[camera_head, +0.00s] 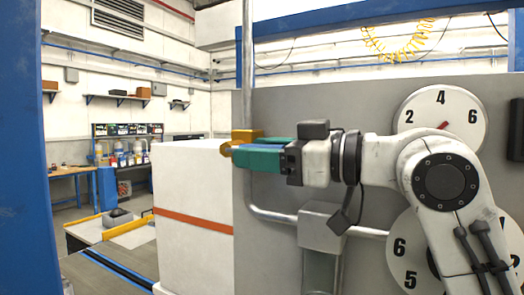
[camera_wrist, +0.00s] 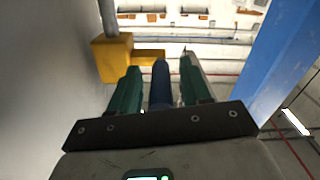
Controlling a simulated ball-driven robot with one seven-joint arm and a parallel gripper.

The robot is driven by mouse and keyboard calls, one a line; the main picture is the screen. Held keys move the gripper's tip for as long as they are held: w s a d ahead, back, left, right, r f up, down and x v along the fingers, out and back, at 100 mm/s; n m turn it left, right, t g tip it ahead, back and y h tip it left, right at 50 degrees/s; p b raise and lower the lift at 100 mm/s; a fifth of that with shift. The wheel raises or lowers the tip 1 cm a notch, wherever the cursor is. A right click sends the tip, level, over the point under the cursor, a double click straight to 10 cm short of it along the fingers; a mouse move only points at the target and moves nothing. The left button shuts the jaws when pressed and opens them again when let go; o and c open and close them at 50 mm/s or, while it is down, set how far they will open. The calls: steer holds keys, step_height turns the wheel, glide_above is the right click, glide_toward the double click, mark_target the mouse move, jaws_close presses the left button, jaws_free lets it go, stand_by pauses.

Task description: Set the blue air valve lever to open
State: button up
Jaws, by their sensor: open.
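The valve has a yellow body (camera_head: 246,135), in front of the grey vertical pipe at the left edge of the grey panel. In the wrist view the yellow valve body (camera_wrist: 110,58) is at upper left, with a yellow arm reaching right. The blue lever (camera_wrist: 160,84) points from there toward my wrist. It also shows as a blue strip above the fingers in the head view (camera_head: 274,141). My gripper (camera_head: 236,155) is open, its green fingers reaching left. In the wrist view (camera_wrist: 160,68) the lever lies between the fingers, with gaps on both sides. Contact is not visible.
A white cabinet (camera_head: 190,190) with an orange stripe stands left of the panel (camera_head: 315,110). A bent grey pipe (camera_head: 270,213) runs below my gripper. A round dial (camera_head: 420,118) and a larger dial are at right, partly behind my arm. A blue post (camera_wrist: 275,70) is right in the wrist view.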

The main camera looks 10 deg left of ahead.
jaws_close()
stand_by(0.3)
steer(key=shift+r, duration=0.1)
